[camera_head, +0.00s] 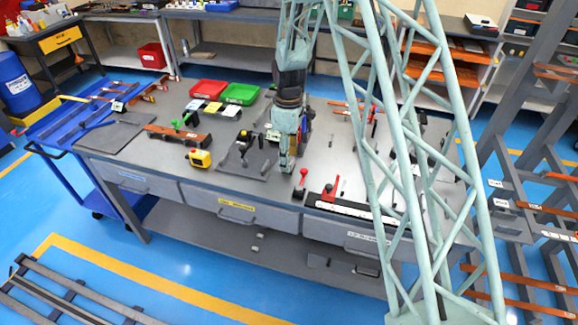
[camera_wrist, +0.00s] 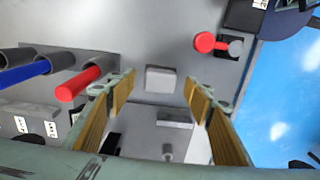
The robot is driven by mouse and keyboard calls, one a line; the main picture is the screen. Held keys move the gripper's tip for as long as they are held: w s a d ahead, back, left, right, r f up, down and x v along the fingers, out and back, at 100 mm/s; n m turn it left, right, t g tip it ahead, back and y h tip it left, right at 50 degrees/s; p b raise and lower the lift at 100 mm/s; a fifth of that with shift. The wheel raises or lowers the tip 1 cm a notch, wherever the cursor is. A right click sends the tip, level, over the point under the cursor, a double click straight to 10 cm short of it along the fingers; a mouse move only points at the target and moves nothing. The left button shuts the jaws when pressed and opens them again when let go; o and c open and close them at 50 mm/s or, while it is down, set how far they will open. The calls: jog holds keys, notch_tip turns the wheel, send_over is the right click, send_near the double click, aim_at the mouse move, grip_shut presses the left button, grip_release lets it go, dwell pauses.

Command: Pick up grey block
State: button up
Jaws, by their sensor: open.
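A small light grey block (camera_wrist: 161,79) lies on the grey bench top in the wrist view. My gripper (camera_wrist: 160,88) is open, with its yellowish-padded fingers apart, one left and one right of the block in the picture. The fingers do not visibly touch it, and I cannot tell the height left between them. In the head view my arm reaches down to the bench (camera_head: 320,155) near its front edge, with my gripper (camera_head: 285,168) at its lower end. I cannot make out the block there.
A second grey piece (camera_wrist: 175,118) lies below the block in the wrist view. Rods with a red end (camera_wrist: 78,84) and a blue one (camera_wrist: 28,74) lie left. A red-knobbed lever (camera_wrist: 204,42) stands upper right. A yellow tape measure (camera_head: 200,158) sits on the bench.

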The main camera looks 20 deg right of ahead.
jog(key=shift+f, duration=1.4)
jog(key=c, duration=1)
